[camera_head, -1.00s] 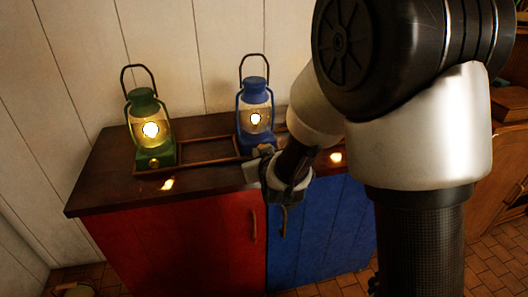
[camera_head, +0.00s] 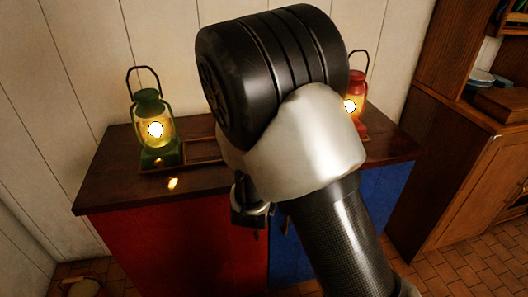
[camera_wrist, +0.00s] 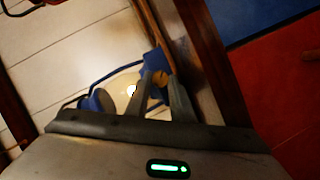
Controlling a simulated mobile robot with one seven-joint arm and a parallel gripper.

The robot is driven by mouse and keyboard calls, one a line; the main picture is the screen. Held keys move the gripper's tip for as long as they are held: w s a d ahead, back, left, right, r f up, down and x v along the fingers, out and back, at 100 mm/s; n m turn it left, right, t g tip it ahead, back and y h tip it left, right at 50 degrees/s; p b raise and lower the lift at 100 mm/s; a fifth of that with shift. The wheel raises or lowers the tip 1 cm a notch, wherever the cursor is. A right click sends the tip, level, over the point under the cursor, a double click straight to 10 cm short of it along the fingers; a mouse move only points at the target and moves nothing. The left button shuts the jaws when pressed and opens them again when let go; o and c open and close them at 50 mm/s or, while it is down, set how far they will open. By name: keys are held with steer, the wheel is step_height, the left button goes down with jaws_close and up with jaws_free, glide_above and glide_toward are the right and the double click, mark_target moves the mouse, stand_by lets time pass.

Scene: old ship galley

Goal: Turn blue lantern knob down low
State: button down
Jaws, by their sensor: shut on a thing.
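The blue lantern (camera_wrist: 98,101) shows in the wrist view, with its glass globe, a small bright flame and its blue base. In the head view my arm hides it. Its brass knob (camera_wrist: 160,77) sits at the base, between the fingertips of my gripper (camera_wrist: 160,83). The gripper is shut on the knob. The fingers cover part of the lantern, so how far the knob is turned cannot be told.
A lit green lantern (camera_head: 151,105) stands left on the dark wooden counter top (camera_head: 110,165). A lit red lantern (camera_head: 357,90) stands right, partly behind my arm. A wooden rail (camera_head: 203,150) runs along the counter. Below are a red door (camera_head: 180,245) and a blue door (camera_head: 385,205).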

steer(key=shift+n, duration=0.3)
stand_by(0.4)
steer(key=c, duration=1.8)
jaws_free()
steer(key=shift+p+v, duration=5.6)
steer(key=shift+v, duration=3.1)
steer(key=shift+a+f, duration=0.1)
steer(key=shift+f, duration=0.05)
